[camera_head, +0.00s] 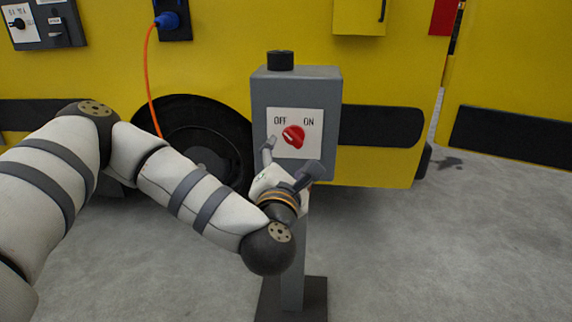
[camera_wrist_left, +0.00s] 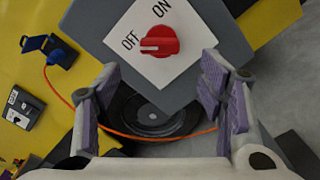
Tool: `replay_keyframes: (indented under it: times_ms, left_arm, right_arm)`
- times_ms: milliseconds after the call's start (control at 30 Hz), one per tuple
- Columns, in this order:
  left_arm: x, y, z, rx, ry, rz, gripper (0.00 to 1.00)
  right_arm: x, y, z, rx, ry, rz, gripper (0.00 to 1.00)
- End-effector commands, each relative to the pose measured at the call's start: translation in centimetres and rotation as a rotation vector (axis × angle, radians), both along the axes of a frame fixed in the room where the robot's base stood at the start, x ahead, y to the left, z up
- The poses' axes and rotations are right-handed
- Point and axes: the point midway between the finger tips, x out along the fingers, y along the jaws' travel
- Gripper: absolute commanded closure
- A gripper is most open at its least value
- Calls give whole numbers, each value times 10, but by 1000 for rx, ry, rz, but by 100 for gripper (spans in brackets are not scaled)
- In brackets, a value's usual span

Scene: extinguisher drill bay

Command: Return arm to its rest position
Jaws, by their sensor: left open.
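My left arm comes in from the left in the head view. Its left gripper (camera_head: 289,159) is open and empty, just in front of and below the red knob (camera_head: 293,136) on the grey switch box (camera_head: 325,92). The knob sits on a white OFF/ON plate (camera_head: 311,139). In the left wrist view, the open gripper (camera_wrist_left: 161,72) has its purple-padded fingers spread apart. The red knob (camera_wrist_left: 160,41) shows beyond the fingertips, apart from them. My right gripper is in neither view.
The switch box stands on a grey post (camera_head: 292,260) with a dark base. Behind it is a yellow vehicle (camera_head: 220,60) with a black wheel (camera_head: 190,125). An orange cable (camera_head: 150,75) hangs from a blue plug (camera_head: 167,20). The concrete floor (camera_head: 450,250) at right is clear.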

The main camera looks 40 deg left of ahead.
Motion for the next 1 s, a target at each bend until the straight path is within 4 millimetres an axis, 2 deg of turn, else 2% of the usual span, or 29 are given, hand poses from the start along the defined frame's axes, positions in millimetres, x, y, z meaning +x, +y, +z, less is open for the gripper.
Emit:
replay_keyframes:
  times_ms: [100, 233, 667, 733, 767, 867, 900, 967, 1000]
  left_arm:
    - [-20, -13, -1, -1, 2, -4, 37]
    - [-31, -19, 0, 0, 0, -1, 37]
    - [-32, -20, 0, 0, 0, 0, 37]
    - [-32, -26, -9, 16, 33, -26, 37]
    - [-32, -33, -18, 33, 65, -52, 37]
    - [-41, -73, -79, 140, 273, -224, 37]
    - [-51, -93, -111, 199, 382, -320, 37]
    - [-75, -122, -160, 289, 545, -474, 37]
    - [-95, -138, -191, 347, 649, -579, 37]
  right_arm:
    - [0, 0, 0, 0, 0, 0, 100]
    - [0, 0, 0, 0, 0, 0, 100]
    - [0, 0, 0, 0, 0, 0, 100]
    - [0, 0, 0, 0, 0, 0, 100]
    - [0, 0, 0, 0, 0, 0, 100]
    - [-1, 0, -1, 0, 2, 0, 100]
    - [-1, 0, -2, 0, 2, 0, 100]
    - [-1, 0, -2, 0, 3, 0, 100]
    - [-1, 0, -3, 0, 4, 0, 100]
